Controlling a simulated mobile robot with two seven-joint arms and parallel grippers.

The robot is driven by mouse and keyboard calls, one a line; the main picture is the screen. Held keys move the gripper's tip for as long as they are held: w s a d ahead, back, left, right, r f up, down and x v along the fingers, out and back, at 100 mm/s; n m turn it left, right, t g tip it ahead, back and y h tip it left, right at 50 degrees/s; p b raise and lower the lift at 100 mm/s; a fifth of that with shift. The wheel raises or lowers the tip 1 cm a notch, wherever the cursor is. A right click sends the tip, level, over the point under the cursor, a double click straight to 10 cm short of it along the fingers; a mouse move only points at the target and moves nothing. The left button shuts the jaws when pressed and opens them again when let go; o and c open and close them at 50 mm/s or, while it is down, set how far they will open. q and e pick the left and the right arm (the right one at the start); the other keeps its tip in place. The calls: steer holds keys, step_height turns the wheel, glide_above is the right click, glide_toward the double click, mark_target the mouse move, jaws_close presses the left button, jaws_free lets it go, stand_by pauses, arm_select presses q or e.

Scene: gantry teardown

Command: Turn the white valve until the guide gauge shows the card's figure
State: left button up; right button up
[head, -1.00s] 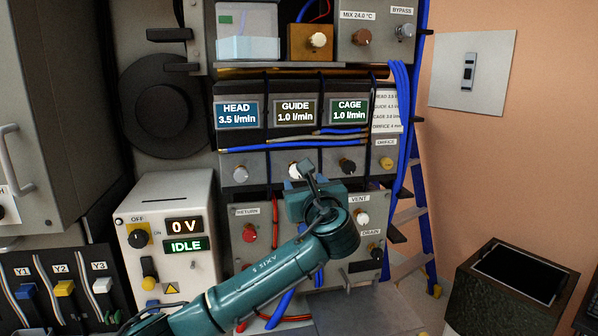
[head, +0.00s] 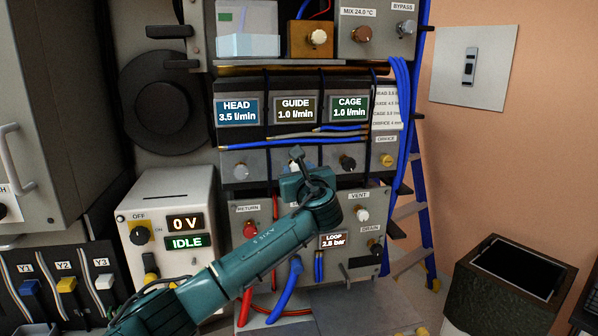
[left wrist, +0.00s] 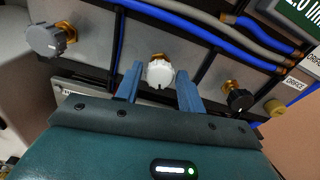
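The white valve (left wrist: 160,72) is a small white knob on a brass stem. In the left wrist view it sits between the two blue fingers of my left gripper (left wrist: 159,76), with a gap on each side. In the head view my left gripper (head: 297,178) is in front of the valve row, below the guide gauge, and hides most of the white valve. The guide gauge (head: 295,109) reads 1.0 l/min. The card (head: 386,108) hangs right of the gauges; its figures are too small to read surely. My right gripper is not in view.
A grey knob (left wrist: 47,39) and a black knob (left wrist: 239,100) flank the white valve. Blue and grey hoses (head: 318,134) run just above the row. The head gauge (head: 237,112) reads 3.5 l/min and the cage gauge (head: 349,109) 1.0. The loop display (head: 333,240) reads 2.8 bar.

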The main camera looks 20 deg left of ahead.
arm_select(q)
steer(key=c, duration=0.6)
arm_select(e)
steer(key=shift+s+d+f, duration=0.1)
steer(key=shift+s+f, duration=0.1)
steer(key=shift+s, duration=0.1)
arm_select(q)
steer(key=shift+n, duration=0.3)
steer(key=n+b, duration=0.3)
steer(key=n, duration=0.6)
steer(key=n+b, duration=0.3)
steer(key=n, duration=0.5)
steer(key=shift+f+n+b, duration=0.2)
steer(key=shift+n+b, duration=0.1)
steer(key=shift+n, duration=0.1)
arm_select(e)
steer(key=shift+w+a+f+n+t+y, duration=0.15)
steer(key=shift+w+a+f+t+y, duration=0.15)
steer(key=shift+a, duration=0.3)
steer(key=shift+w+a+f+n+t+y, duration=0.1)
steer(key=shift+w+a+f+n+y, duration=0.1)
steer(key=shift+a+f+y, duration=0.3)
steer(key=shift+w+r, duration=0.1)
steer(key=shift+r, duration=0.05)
arm_select(q)
steer(key=o, duration=1)
steer(key=shift+c, duration=0.2)
